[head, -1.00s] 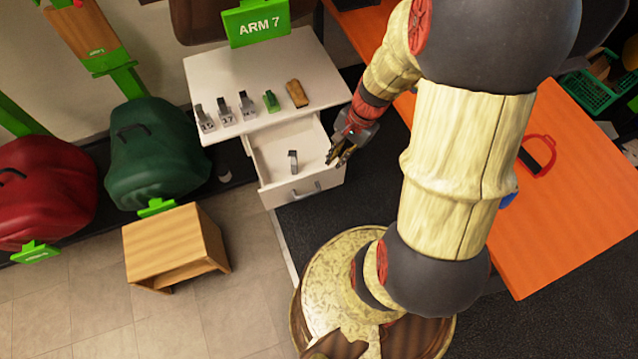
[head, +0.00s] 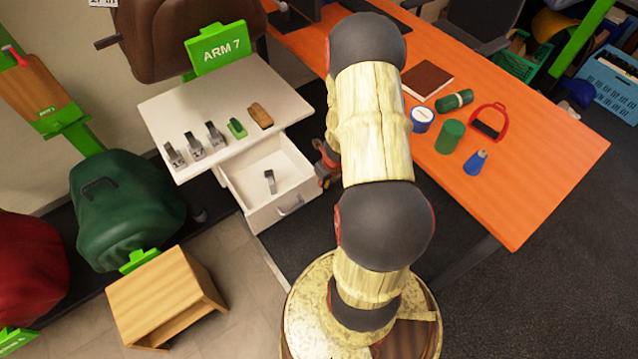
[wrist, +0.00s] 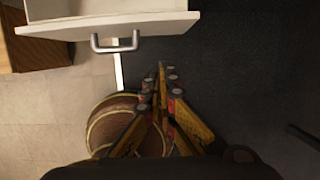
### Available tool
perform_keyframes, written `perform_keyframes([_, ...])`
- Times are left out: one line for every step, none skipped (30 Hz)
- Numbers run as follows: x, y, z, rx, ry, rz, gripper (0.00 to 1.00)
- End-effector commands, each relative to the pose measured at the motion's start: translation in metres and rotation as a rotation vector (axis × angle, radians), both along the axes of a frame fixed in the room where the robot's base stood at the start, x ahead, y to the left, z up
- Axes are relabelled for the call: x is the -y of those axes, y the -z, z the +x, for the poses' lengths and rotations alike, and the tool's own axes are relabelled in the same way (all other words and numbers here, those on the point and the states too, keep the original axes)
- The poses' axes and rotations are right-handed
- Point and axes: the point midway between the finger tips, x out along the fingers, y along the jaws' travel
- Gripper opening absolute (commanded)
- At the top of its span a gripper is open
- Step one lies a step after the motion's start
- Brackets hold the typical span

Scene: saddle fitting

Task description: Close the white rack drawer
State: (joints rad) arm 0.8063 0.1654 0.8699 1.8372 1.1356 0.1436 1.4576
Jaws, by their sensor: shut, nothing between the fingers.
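The white rack drawer (head: 249,189) is pulled out below the white rack top (head: 191,107) in the head view. A small grey metal piece (head: 270,181) lies inside it. The drawer's front, with its grey bar handle (wrist: 116,44), shows at the top of the wrist view. My gripper (wrist: 161,68) is shut and empty, with its fingertips just below and right of the handle in that picture, apart from it. In the head view my gripper is mostly hidden behind my arm, right of the drawer.
Several grey metal pieces (head: 194,146), a green block (head: 236,128) and a brown brush-like block (head: 260,116) stand on the rack top. A wooden stool (head: 165,295) stands front left. An orange table (head: 540,165) lies to the right. Dark floor is clear before the drawer.

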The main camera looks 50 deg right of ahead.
Motion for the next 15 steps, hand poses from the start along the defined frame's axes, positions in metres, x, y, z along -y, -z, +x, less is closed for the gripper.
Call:
perform_keyframes([0.000, 0.013, 0.002, -0.001, -0.001, 0.001, 0.00])
perform_keyframes([0.000, 0.018, 0.003, -0.001, -0.001, 0.001, 0.00])
perform_keyframes([0.000, 0.026, 0.005, -0.001, -0.001, 0.001, 0.00])
perform_keyframes([0.001, 0.032, 0.006, -0.001, -0.001, 0.001, 0.00])
perform_keyframes([0.001, 0.038, 0.007, -0.001, -0.001, 0.002, 0.00])
perform_keyframes([0.001, 0.046, 0.009, -0.001, -0.002, 0.002, 0.00])
perform_keyframes([0.002, 0.052, 0.011, -0.001, -0.002, 0.002, 0.00])
perform_keyframes([0.002, 0.058, 0.012, -0.002, -0.002, 0.002, 0.00])
perform_keyframes([0.003, 0.066, 0.014, -0.001, -0.003, 0.001, 0.00])
perform_keyframes([0.003, 0.071, 0.016, -0.001, -0.003, 0.001, 0.00])
perform_keyframes([0.003, 0.077, 0.017, -0.001, -0.004, 0.001, 0.00])
perform_keyframes([0.004, 0.085, 0.019, -0.001, -0.004, 0.001, 0.00])
perform_keyframes([0.004, 0.090, 0.020, -0.001, -0.004, 0.001, 0.00])
perform_keyframes([0.005, 0.088, 0.024, 0.000, -0.006, 0.000, 0.00])
perform_keyframes([0.006, 0.084, 0.029, 0.000, -0.007, 0.000, 0.00])
